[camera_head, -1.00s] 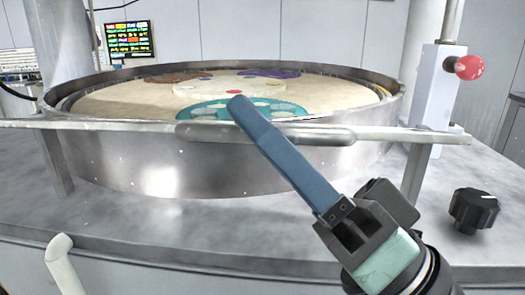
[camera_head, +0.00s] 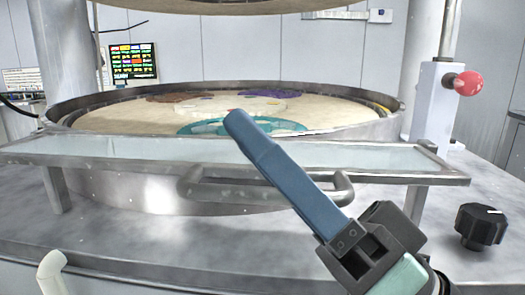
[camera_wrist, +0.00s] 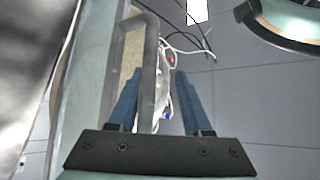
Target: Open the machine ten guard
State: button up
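The guard (camera_head: 120,150) is a clear pane in a metal frame across the front of the round polishing basin (camera_head: 130,195). It lies nearly flat, tilted so its upper face shows. Its U-shaped metal handle (camera_head: 225,198) sticks out from the front edge. My gripper (camera_head: 240,118) crosses over the handle with its blue finger; the other finger is hidden in the head view. In the wrist view, the two fingers of my gripper (camera_wrist: 158,74) are apart, with the handle bar (camera_wrist: 150,60) between them, nearer the left finger. No machine number is readable.
A red knob (camera_head: 467,84) sits on a white post at right, and a black dial (camera_head: 479,226) is on the grey deck. A pale curved bar (camera_head: 52,272) rises at front left. A screen (camera_head: 133,62) stands behind. A round plate (camera_head: 200,6) hangs above the basin.

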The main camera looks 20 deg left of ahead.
jog(key=b+v, duration=0.1)
jog(key=v, duration=1.2)
